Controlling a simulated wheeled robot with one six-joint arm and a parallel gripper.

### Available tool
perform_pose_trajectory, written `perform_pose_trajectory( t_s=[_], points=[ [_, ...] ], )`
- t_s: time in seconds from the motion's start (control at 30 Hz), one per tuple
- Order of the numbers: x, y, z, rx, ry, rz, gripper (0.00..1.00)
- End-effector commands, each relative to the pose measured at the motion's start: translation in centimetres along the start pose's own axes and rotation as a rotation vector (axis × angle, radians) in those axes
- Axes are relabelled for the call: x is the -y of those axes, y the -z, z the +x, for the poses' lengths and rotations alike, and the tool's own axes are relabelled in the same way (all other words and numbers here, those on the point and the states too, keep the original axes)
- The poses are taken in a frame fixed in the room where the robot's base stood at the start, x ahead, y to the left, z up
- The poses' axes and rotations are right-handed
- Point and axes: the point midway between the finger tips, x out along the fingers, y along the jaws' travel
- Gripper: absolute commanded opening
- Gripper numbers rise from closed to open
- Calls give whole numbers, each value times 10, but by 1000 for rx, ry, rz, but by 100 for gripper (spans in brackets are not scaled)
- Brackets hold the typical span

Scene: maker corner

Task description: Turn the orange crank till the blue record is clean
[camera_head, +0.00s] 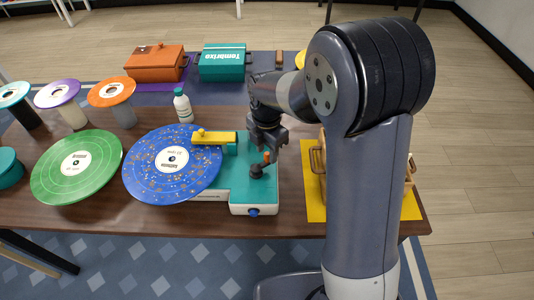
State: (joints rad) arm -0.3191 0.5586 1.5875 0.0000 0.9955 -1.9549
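The blue record (150,182) lies on the left of a teal-and-white machine (243,188), with its edge reaching past the machine. Its surface shows many orange-yellow specks around a white label. A yellow bar (213,138) reaches over the record's upper right edge. The orange crank (267,157) is a small upright knob on a dark hub on the machine's right part. My gripper (269,146) points down at the crank, with its fingers right beside or around the knob. I cannot tell whether the fingers touch it or are closed.
A green record (60,180) lies left of the blue one. A white bottle (183,106) stands behind it. An orange box (155,65) and a teal box (222,66) stand at the back. A yellow mat (316,206) lies right, partly behind my arm.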

Motion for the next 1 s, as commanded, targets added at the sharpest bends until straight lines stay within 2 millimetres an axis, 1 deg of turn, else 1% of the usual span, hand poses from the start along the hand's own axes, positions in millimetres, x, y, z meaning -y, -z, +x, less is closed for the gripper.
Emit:
perform_pose_trajectory(
  t_s=[0.03, 0.2, 0.5, 0.9, 1.0],
  points=[
    [1, 0, 8, -2, 4, 0, 39],
    [0, 0, 20, 0, 1, 1, 39],
    [0, 0, 21, 0, 0, 1, 39],
    [0, 0, 21, 0, 0, 1, 6],
    [0, 0, 21, 0, 0, 1, 0]
  ],
)
